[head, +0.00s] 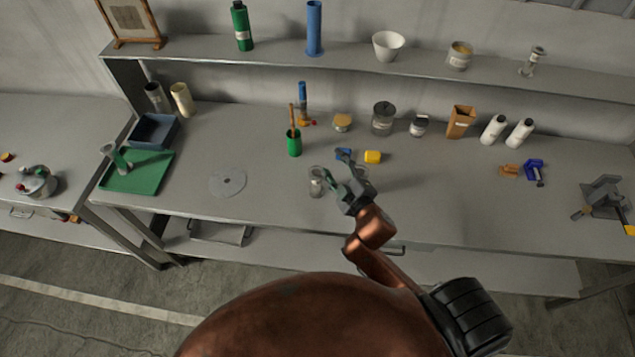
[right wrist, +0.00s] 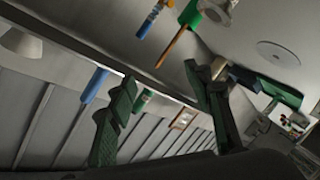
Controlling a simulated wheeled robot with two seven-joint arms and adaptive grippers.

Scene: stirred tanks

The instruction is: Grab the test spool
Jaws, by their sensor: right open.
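A small pale grey, flanged piece that looks like the test spool (head: 317,181) stands on the bench near its front middle. My right gripper (head: 335,173) is open and just right of it, with its fingers pointing toward the back left. I cannot tell whether a finger touches it. In the right wrist view the two dark green fingers (right wrist: 160,72) are spread with nothing between them. A pale piece at the top edge, probably the spool (right wrist: 222,10), lies outside the fingers and is cut off. My left gripper is not in view.
A flat grey disc (head: 228,182) lies left on clear bench. A similar flanged piece (head: 532,62) stands on the shelf.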

